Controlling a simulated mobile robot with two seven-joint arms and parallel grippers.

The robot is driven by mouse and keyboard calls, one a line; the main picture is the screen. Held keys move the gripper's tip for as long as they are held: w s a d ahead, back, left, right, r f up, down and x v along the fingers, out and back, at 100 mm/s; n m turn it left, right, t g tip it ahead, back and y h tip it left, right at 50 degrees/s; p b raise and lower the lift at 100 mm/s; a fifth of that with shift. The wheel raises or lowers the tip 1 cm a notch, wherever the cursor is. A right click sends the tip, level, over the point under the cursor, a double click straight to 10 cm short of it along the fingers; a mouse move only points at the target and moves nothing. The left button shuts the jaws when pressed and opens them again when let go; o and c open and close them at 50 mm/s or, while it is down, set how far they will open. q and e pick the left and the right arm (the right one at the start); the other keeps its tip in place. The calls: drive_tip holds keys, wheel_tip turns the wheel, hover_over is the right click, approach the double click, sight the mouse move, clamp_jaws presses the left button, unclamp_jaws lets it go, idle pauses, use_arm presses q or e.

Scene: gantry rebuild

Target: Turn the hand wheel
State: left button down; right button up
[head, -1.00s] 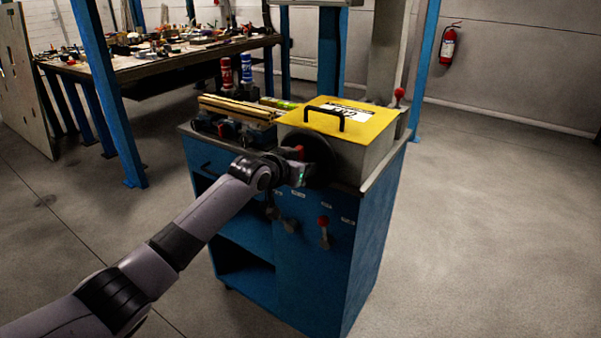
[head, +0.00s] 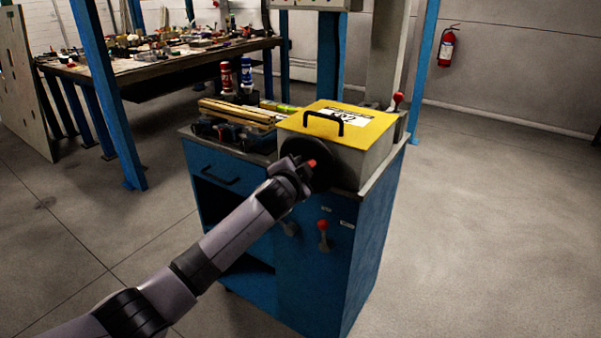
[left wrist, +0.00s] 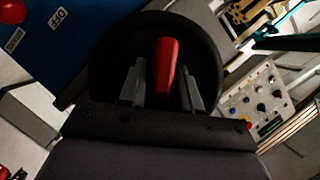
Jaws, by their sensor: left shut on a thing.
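The black hand wheel (head: 323,165) is on the front of a yellow-topped grey box on the blue cabinet. It also shows as a dark disc in the left wrist view (left wrist: 110,50). Its red handle (left wrist: 168,68) sticks out towards my left gripper (left wrist: 161,85), whose two grey fingers stand on either side of it. In the head view my left gripper (head: 303,170) is at the wheel's face, shut on the handle, and it hides part of the wheel. My right gripper is not in view.
The blue cabinet (head: 305,270) has red-knobbed levers on its front (head: 323,226) and one beside the box (head: 398,98). Wooden strips (head: 238,111) and two bottles stand on its left top. A cluttered workbench (head: 150,58) is behind. The floor at right is clear.

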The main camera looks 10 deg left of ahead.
use_arm(q)
drive_tip(key=shift+r+m+t, duration=0.15)
drive_tip(key=shift+m+t, duration=0.15)
drive_tip(key=shift+m, duration=0.3)
drive_tip(key=shift+y+b, duration=0.3)
drive_tip(key=shift+d, duration=0.1)
drive_tip(key=c, duration=1)
unclamp_jaws()
drive_tip(key=shift+c, duration=0.2)
drive_tip(key=shift+s, duration=0.15)
drive_tip(key=s+r, duration=0.1)
drive_tip(key=s, duration=0.5)
drive_tip(key=shift+s+r+p, duration=0.2)
drive_tip(key=shift+s+p, duration=0.1)
drive_tip(key=shift+s, duration=0.05)
